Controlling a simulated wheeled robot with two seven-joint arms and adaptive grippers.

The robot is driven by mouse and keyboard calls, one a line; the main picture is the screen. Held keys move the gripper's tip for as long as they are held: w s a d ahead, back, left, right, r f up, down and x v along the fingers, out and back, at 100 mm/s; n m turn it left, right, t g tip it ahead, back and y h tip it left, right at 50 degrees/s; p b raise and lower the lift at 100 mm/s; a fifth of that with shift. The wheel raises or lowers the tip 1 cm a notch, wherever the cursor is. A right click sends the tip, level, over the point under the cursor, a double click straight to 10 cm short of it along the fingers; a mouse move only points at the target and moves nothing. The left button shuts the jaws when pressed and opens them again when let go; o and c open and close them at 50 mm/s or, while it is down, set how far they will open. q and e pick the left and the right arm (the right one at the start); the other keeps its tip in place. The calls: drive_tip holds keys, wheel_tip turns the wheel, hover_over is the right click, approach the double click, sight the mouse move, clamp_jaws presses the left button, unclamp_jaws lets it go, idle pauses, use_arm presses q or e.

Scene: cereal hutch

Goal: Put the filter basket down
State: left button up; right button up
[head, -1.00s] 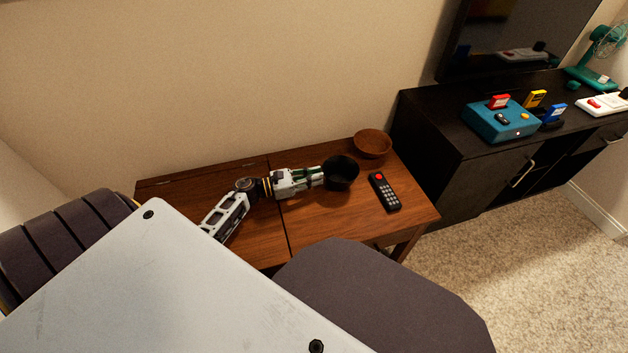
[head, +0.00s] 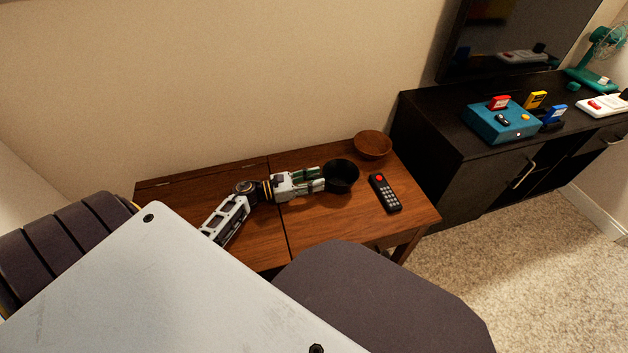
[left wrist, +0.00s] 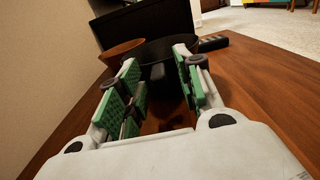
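The filter basket (head: 341,177) is a black round cup standing upright on the wooden table (head: 350,222), right of my left gripper. My left gripper (head: 318,178) lies low over the table with its fingers spread, pointing at the basket. In the left wrist view, the green-padded fingers (left wrist: 158,85) stand wide apart, and the basket (left wrist: 152,50) is just beyond them. A dark part like a handle (left wrist: 158,73) shows between the fingers; neither pad visibly presses on it. My right gripper is not in view.
A brown bowl (head: 373,144) stands behind the basket, and a black remote (head: 384,191) lies to its right. A dark cabinet (head: 432,130) with a blue box (head: 500,122) stands at the right. The table's front is clear.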

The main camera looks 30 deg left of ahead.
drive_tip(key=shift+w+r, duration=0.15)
